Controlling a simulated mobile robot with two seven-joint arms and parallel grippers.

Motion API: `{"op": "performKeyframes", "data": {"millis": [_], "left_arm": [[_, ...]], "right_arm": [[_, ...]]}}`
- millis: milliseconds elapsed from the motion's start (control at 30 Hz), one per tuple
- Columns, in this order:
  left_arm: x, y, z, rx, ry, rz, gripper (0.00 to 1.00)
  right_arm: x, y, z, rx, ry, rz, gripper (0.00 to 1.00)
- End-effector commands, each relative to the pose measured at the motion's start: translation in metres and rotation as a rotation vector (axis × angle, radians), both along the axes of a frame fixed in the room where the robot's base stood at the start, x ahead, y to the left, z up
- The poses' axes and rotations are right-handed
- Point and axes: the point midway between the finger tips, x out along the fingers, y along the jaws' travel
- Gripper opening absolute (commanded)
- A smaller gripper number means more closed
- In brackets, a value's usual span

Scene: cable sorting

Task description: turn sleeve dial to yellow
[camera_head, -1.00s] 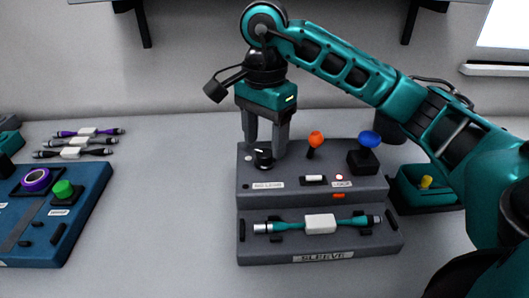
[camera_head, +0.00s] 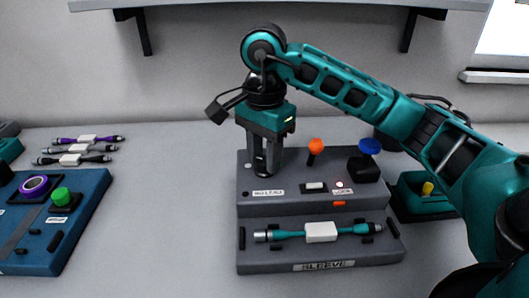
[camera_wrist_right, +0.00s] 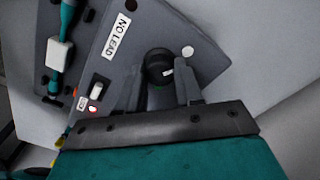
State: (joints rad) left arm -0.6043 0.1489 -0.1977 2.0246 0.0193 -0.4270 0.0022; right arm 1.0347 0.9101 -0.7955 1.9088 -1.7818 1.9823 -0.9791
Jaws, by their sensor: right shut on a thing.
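The sleeve station (camera_head: 300,267) is a grey stepped box labelled SLEEVE. Its black dial (camera_wrist_right: 158,66), with a white pointer mark, sits at the upper left of the top step and shows in the right wrist view next to a NO LEAD label (camera_wrist_right: 117,36). My right gripper (camera_head: 263,168) points down over the dial, its two fingers on either side; it is shut on the dial. In the head view the fingers mostly hide the dial. A teal cable with a white tag (camera_head: 321,232) lies across the lower step. My left gripper is not in view.
An orange knob (camera_head: 315,146), a blue knob (camera_head: 369,147) and a white switch (camera_head: 315,186) are on the same top step. A blue station (camera_head: 85,218) stands at left, with several tagged cables (camera_head: 75,160) behind it. Bare table lies between.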

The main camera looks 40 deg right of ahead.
Motion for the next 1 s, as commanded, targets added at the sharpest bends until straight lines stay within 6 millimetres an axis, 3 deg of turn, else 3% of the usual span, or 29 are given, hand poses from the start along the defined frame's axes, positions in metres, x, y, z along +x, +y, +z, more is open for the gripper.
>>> {"op": "performKeyframes", "data": {"millis": [133, 467, 1000], "left_arm": [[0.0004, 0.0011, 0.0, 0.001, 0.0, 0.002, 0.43], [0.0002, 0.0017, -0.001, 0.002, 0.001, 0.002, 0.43], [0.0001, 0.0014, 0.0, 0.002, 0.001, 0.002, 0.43]], "right_arm": [[0.0, 0.0, 0.0001, 0.0, 0.0, 0.0, 0.05], [0.0, -0.0002, 0.0, 0.0, 0.0, -0.055, 0.05], [0.0, -0.0004, -0.0003, -0.001, 0.001, -0.49, 0.05]]}}
